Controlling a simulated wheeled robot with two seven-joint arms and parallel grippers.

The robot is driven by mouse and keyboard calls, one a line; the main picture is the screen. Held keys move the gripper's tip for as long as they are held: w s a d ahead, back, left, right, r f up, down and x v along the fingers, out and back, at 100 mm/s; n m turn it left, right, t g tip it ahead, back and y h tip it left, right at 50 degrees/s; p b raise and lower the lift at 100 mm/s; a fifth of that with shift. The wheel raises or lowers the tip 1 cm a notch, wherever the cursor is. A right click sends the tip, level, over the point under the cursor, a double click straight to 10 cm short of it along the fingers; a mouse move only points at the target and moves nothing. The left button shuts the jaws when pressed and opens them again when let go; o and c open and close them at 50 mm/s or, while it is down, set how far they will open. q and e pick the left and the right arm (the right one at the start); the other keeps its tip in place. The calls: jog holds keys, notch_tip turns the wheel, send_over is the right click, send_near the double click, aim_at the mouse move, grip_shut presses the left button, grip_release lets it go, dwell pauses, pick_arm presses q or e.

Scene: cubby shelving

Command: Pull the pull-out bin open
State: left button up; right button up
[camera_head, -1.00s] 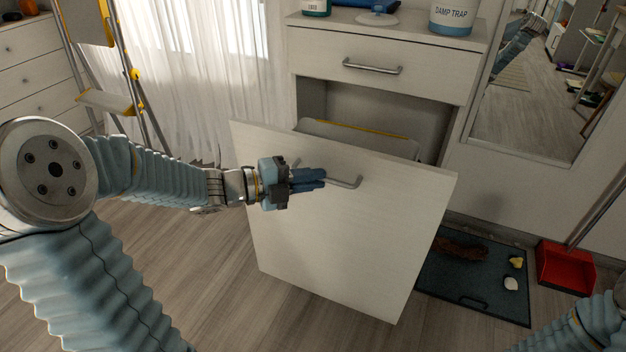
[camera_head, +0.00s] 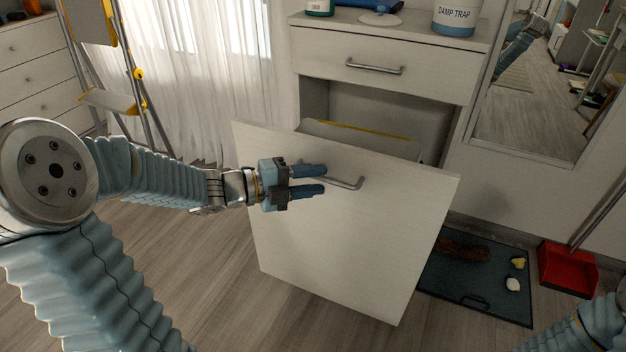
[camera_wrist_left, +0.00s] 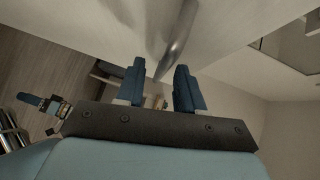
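The pull-out bin's white front panel (camera_head: 340,240) stands well out from the cabinet, with the bin's rim (camera_head: 365,134) showing behind it. Its metal bar handle (camera_head: 345,184) is near the panel's top. My left gripper (camera_head: 324,180) is at the handle's left end with its two blue fingers spread apart. In the left wrist view the open fingers (camera_wrist_left: 162,88) have a gap between them, and the handle (camera_wrist_left: 178,42) runs down toward that gap; nothing is clamped. Of my right arm only a blue part shows at the lower right; its gripper is out of view.
A closed drawer (camera_head: 385,68) is above the opening. To the right lie a dark mat (camera_head: 470,290) with small items and a red dustpan (camera_head: 567,268). A mirror (camera_head: 540,90) leans at the right. A stepladder (camera_head: 110,102) stands at the left by the curtain.

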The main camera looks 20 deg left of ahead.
pick_arm(q)
jog(key=v, duration=1.3)
jog(key=shift+s+p, duration=0.25)
jog(key=shift+p, duration=0.1)
jog(key=shift+a, duration=0.1)
